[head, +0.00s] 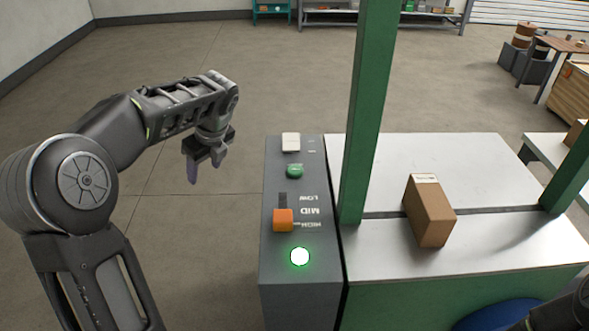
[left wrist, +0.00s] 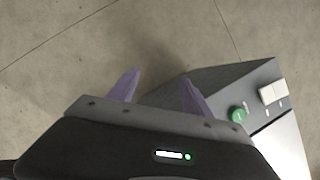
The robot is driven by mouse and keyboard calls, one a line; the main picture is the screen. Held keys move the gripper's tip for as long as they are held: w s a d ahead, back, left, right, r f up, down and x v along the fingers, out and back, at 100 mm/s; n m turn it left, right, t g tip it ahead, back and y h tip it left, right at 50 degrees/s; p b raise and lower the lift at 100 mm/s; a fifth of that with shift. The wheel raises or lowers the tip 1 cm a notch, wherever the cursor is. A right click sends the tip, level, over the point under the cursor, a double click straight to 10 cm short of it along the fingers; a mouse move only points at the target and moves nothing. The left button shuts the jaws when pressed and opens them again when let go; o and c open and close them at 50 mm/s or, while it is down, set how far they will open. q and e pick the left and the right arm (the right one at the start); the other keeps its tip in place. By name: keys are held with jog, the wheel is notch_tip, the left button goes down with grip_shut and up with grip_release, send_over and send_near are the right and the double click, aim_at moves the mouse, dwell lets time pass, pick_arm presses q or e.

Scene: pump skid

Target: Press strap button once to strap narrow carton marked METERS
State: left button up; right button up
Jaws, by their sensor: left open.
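A narrow brown carton (head: 432,214) with a white label at its far end lies on the metal strapping table (head: 400,262), across its dark slot. I cannot read the label. Left of the table is a grey control box (head: 270,190) with a green button (head: 295,171), also in the left wrist view (left wrist: 237,115). My left gripper (head: 205,170) is open and empty, left of the box and apart from it. Its purple fingers show in the left wrist view (left wrist: 161,77). My right gripper is out of view.
The box also carries a white rocker switch (head: 291,142), an orange slider knob (head: 283,220) beside the MID and HIGH labels, and a glowing green-white lamp (head: 300,257). A green post (head: 364,110) rises right of the box. Floor left of the box is clear.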

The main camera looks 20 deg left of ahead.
pick_arm(q)
grip_shut()
dwell(0.4)
dwell(0.8)
